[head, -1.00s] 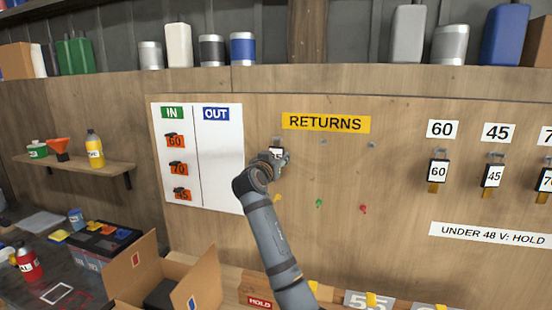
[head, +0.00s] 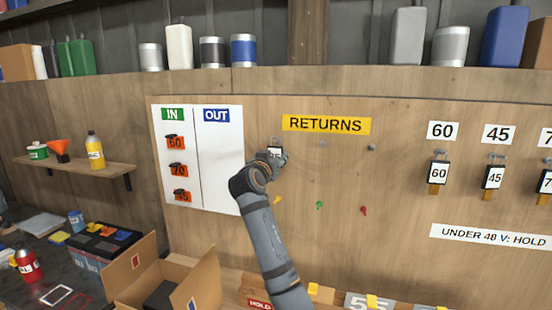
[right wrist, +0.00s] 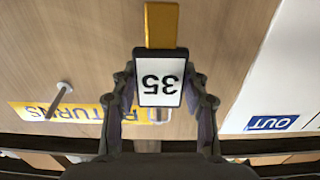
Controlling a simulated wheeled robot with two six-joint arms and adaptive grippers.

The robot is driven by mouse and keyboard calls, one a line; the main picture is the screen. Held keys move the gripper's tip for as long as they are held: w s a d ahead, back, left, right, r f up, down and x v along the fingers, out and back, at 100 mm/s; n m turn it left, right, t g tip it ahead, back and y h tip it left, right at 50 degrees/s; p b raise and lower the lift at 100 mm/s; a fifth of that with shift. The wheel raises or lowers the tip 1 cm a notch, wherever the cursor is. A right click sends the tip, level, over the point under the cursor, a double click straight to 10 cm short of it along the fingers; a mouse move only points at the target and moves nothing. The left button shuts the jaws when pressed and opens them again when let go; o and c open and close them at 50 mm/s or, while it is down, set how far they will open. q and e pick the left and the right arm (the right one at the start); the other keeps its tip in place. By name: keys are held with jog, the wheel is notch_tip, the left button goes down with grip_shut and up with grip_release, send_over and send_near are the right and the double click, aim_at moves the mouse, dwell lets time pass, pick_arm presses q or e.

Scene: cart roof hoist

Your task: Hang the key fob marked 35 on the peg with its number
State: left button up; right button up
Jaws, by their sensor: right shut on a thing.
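The key fob marked 35 (right wrist: 160,83) has a white face, dark frame and yellow-brown tab. It appears upside down in the right wrist view. My right gripper (head: 276,157) is shut on its sides, with a finger on each side in the right wrist view. In the head view the fob (head: 274,151) is at the board, below left of the yellow RETURNS sign (head: 326,124). A metal ring shows above it; I cannot tell whether it is around a peg. Number plates 60 (head: 442,130) and 45 (head: 498,133) show at right; no 35 plate is in view. My left gripper is not in view.
Two bare pegs (head: 323,144) (head: 371,147) stick out under the RETURNS sign. Fobs 60 (head: 438,173) and 45 (head: 493,177) hang at right, with another cut off at the edge. A white IN/OUT panel (head: 220,165) is at left. An open cardboard box (head: 135,275) stands below.

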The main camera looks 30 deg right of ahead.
aim_at(275, 155)
jog(key=shift+s+a+r, duration=0.25)
jog(key=shift+s+a, duration=0.3)
jog(key=shift+a, duration=0.1)
jog(key=shift+s+a+r, duration=0.2)
jog(key=shift+s+a, duration=0.3)
jog(key=shift+a, duration=0.1)
jog(key=shift+s+a+f+b, duration=0.1)
jog(key=shift+s+a+b, duration=0.1)
jog(key=shift+b, duration=0.1)
jog(key=b+v, duration=0.1)
jog(key=v, duration=0.3)
jog(key=shift+s+a, duration=0.15)
